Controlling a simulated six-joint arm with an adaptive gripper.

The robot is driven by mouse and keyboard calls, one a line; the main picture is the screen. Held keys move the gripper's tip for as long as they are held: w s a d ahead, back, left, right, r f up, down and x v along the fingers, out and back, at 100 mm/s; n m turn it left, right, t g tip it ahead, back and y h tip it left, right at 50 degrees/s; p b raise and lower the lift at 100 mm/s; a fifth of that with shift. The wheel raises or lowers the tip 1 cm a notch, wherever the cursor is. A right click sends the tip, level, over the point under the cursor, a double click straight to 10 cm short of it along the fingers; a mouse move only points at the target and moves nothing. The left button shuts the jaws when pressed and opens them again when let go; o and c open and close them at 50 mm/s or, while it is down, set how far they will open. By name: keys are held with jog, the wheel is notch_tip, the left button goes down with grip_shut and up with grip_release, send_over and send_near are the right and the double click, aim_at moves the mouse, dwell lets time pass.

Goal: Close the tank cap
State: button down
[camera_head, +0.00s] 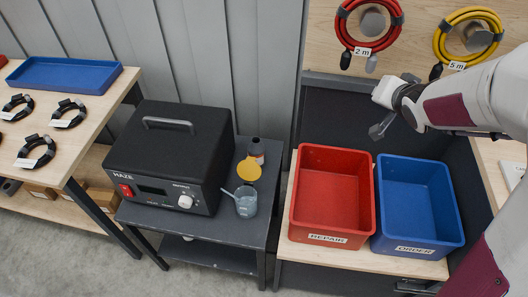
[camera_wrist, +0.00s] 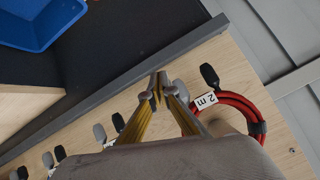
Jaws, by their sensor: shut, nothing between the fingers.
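The black haze machine (camera_head: 165,155) stands on a dark side table at the centre left, with a handle on top and a red switch on its front. A round yellow piece (camera_head: 248,169) shows beside its right side, above a clear jug (camera_head: 246,203). It may be the tank cap; I cannot tell how it is attached. The tank opening is not clearly seen. My gripper (camera_head: 381,130) is far to the right, above the bins and in front of the cable board. In the wrist view its fingertips (camera_wrist: 158,86) meet, shut and empty.
A dark bottle (camera_head: 256,149) stands behind the yellow piece. A red bin (camera_head: 332,195) and a blue bin (camera_head: 417,205) stand below my gripper. Red cable (camera_head: 369,25) and yellow cable (camera_head: 468,35) hang on the board. A left bench holds a blue tray (camera_head: 65,74) and coiled cables.

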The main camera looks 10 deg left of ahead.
jog(key=w+a+f+y, duration=0.4)
jog(key=w+a+f, duration=0.15)
jog(key=f, duration=0.25)
jog(key=m+g+y, duration=0.4)
jog(key=g+y, duration=0.2)
jog(key=y, duration=0.5)
send_near(250, 168)
jog(key=w+d, duration=0.1)
jog(key=w, duration=0.1)
jog(key=w+d, duration=0.2)
jog(key=shift+w+d, duration=0.1)
jog(key=shift+w, duration=0.2)
jog(key=x, duration=1)
jog(key=shift+r, duration=0.15)
